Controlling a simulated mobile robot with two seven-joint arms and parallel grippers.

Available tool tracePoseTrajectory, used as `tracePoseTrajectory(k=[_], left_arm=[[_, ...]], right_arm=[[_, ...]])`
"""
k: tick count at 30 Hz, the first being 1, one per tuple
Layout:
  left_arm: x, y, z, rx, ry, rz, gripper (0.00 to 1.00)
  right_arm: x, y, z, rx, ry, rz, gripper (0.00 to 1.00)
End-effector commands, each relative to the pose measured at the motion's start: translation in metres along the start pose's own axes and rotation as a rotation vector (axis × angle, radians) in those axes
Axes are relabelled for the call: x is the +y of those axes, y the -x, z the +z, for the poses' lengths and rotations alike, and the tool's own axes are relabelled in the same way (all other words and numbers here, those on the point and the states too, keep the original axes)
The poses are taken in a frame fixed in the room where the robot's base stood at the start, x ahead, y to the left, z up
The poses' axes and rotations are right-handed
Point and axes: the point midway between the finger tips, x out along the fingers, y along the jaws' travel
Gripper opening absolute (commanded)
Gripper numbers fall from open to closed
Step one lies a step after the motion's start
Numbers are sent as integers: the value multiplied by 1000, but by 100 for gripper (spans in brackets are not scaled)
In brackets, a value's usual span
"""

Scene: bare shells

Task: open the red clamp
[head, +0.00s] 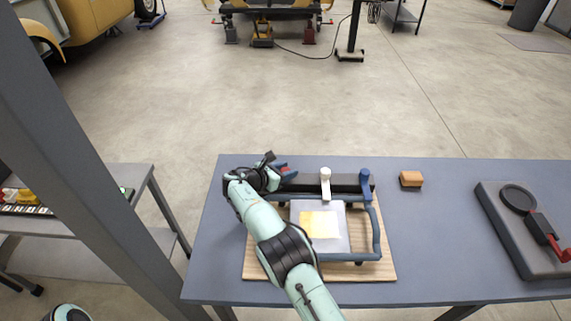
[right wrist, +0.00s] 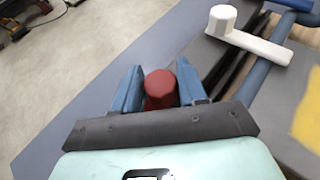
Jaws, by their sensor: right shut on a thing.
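The red clamp's rounded knob (right wrist: 160,86) stands between the two blue fingers of my right gripper (right wrist: 160,95), one finger on each side. In the head view my right gripper (head: 286,171) is at the left end of the dark bar on the framed fixture. Only a sliver of red shows there, and the rest of the red clamp is hidden by the gripper. The white clamp (head: 325,178) and blue clamp (head: 366,180) stand further right along the same bar. My left gripper is out of view.
The fixture's blue tube frame (head: 377,235) stands on a wooden board (head: 386,268) on the grey-blue table (head: 430,240). A small wooden block (head: 411,179) lies to the right. A dark device (head: 520,232) with a red handle stands at the far right.

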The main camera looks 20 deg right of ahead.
Motion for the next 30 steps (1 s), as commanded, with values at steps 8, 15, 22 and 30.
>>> tracePoseTrajectory(k=[8,15,22,30], left_arm=[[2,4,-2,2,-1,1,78],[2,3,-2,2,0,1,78],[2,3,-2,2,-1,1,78],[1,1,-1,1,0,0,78]], right_arm=[[-1,-1,-2,1,-4,-9,0],[-1,-1,-2,1,-4,-9,55],[0,-1,-1,0,-3,-8,63],[0,16,-1,0,-3,-5,63]])
